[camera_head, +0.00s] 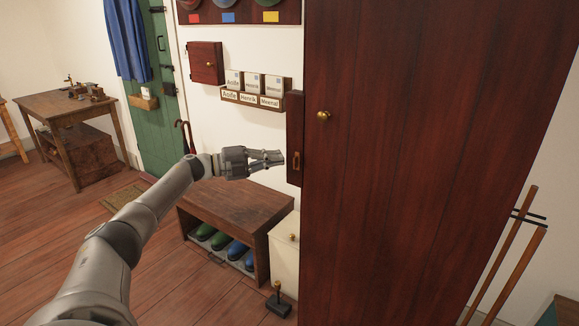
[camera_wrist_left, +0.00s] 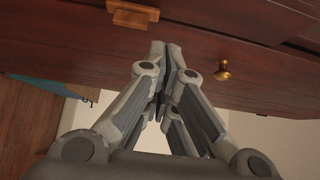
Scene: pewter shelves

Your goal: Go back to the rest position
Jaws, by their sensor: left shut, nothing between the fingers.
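My left gripper (camera_head: 279,158) is at the end of the arm coming in from the left, in front of the wall side of a tall dark red wooden wardrobe (camera_head: 410,150). Its fingers are shut with nothing between them. In the left wrist view the closed fingertips (camera_wrist_left: 167,48) point at dark red wood, between a wooden handle (camera_wrist_left: 134,13) and a brass knob (camera_wrist_left: 222,72). I cannot tell whether the tips touch the wood. A narrow panel with a wooden handle (camera_head: 296,160) stands just right of the fingertips in the head view. My right gripper is not in view.
Below the arm stands a wooden shoe bench (camera_head: 228,200) with green and blue shoes. A cream cabinet (camera_head: 285,258) is beside it. A name-labelled rack (camera_head: 254,101) and a small red cabinet (camera_head: 206,63) hang on the wall. Open floor (camera_head: 150,285) lies at the lower left.

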